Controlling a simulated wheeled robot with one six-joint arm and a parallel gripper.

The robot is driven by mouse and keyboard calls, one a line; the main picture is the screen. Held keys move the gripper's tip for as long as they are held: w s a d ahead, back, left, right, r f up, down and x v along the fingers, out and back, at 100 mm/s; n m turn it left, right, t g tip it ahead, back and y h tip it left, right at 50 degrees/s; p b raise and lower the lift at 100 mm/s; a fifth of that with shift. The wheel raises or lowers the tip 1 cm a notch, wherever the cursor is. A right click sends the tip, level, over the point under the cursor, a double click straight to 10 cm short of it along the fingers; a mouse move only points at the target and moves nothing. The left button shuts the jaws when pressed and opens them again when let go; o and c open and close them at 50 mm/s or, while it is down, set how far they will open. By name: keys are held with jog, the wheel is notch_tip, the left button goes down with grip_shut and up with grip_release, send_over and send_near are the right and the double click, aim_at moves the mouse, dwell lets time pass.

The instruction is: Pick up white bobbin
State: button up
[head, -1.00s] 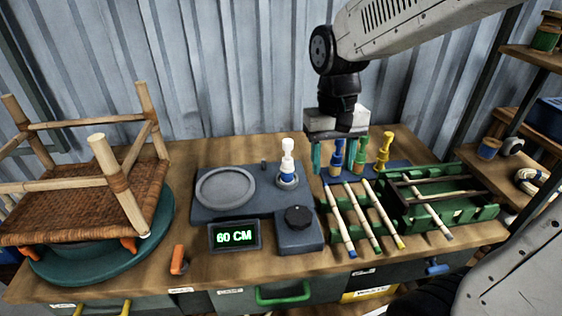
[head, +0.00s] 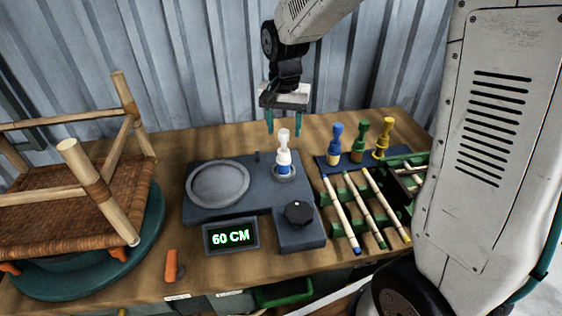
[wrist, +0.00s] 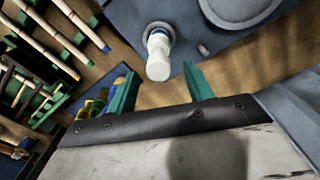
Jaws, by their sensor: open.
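The white bobbin (head: 283,147) stands upright in a round socket on the dark grey machine (head: 231,209), with a blue band near its base. It also shows in the wrist view (wrist: 158,56), just beyond the fingertips. My gripper (head: 284,124) is open and empty, with its teal fingers pointing down above and slightly behind the bobbin. In the wrist view the two fingers (wrist: 163,77) are spread apart, and the bobbin's top lies in front of the gap between them, not gripped.
Blue (head: 336,143), green (head: 358,140) and yellow (head: 383,138) bobbins stand on a blue holder to the right. Rods lie on a green rack (head: 371,243) in front of them. A woven stool (head: 75,196) is at left. An orange-handled item (head: 171,266) lies near the front edge.

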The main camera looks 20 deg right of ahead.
aim_at(283, 141)
jog(key=f, duration=0.4)
jog(key=shift+s+a+f, duration=0.1)
jog(key=shift+s+f, duration=0.1)
jog(key=shift+f, duration=0.2)
grip_shut()
jog(key=shift+r, duration=0.1)
